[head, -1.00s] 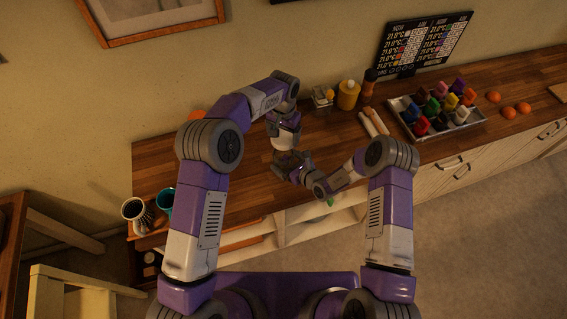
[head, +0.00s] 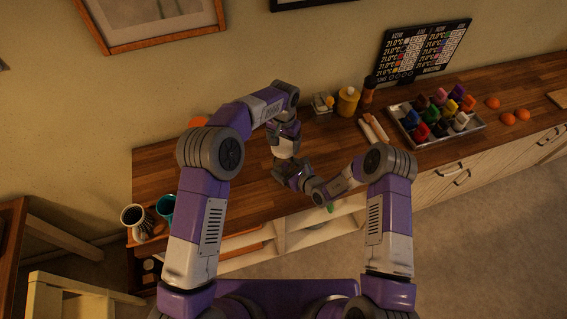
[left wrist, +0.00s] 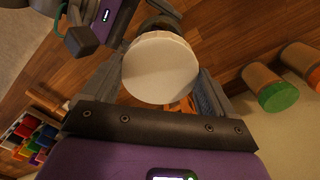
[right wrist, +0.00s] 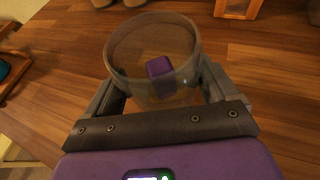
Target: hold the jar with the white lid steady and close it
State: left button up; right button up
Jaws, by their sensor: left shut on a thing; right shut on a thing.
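A round white lid (left wrist: 160,67) sits between the fingers of my left gripper (head: 285,158), which is shut on it. My right gripper (head: 279,169) is shut on a clear glass jar (right wrist: 152,50); its fingers lie on either side of the jar. In the right wrist view the jar's rim is open, with no lid on it, and a purple block (right wrist: 160,72) shows inside the glass. In the head view my left gripper is just above my right one, over the counter's front part. The hands hide the jar and lid there. The exact gap between lid and rim cannot be told.
A metal tray of coloured pots (head: 482,122) stands on the wooden counter (head: 222,178) at the right. Jars with green (left wrist: 278,96) and orange tops show in the left wrist view.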

pick_arm(q)
jog(key=shift+s+f, duration=0.1)
jog(key=shift+f, duration=2.05)
jog(key=shift+f, duration=0.1)
jog(key=shift+f, duration=0.8)
jog(key=shift+f, duration=0.55)
